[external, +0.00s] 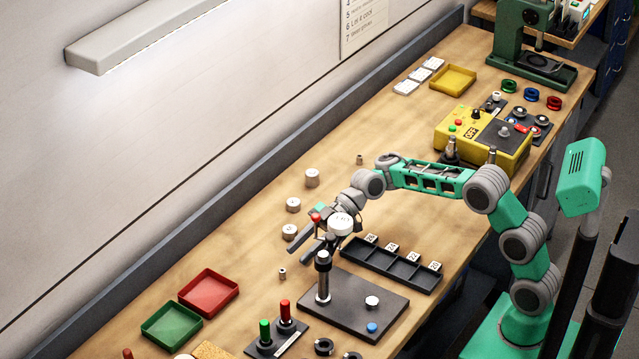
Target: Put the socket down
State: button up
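My gripper (298,255) is above the middle of the bench, pointing left. Its two dark fingers look apart, with nothing visible between them. A small metal cylinder (282,273), which may be the socket, stands on the wood just below and left of the fingertips, apart from them. Another small brownish cylinder (360,159) stands farther back. A dark rack (398,270) with number labels lies to the right of the gripper; its compartments look empty. I cannot tell for sure which piece is the socket.
A dark plate (355,312) with an upright black-capped post (323,280) stands close below the gripper. Several round weights (293,205) stand behind it. A red tray (208,292) and a green tray (171,325) lie left. Bare wood lies behind the rack.

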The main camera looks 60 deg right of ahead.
jog(key=v, duration=0.7)
jog(key=shift+a+r, duration=0.1)
jog(key=shift+r, duration=0.1)
jog(key=shift+o, duration=0.4)
dwell(1.2)
